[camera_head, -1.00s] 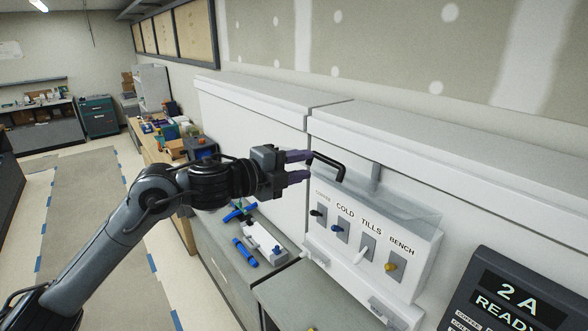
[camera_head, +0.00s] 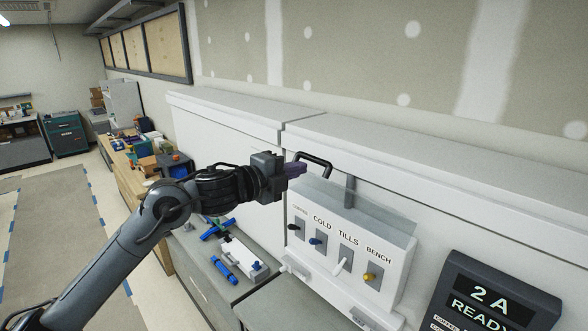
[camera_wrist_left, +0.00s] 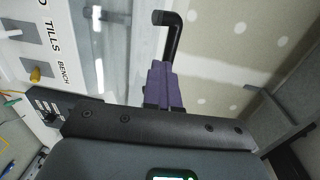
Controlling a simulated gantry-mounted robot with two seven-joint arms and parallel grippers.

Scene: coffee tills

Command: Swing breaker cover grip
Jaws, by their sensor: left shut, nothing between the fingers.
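The breaker cover is a clear panel (camera_head: 385,220) along the top of a white switch box (camera_head: 392,300) labelled COFFEE, COLD, TILLS and BENCH. Its grip is a bent black bar (camera_head: 318,160) at the panel's left end. My left gripper (camera_head: 297,169) has purple fingers, shut together with nothing between them, at the left end of the grip. In the left wrist view the shut fingers (camera_wrist_left: 164,86) lie right by the black grip (camera_wrist_left: 172,38) and overlap its lower end; I cannot tell whether they touch. My right gripper is not in view.
The box front carries black, blue, white and yellow (camera_head: 369,277) switches. A dark sign (camera_head: 490,305) reading 2 A READY stands at the right. Blue tools (camera_head: 223,268) and a white fixture (camera_head: 243,258) lie on the grey counter below my arm. A white wall ledge runs behind.

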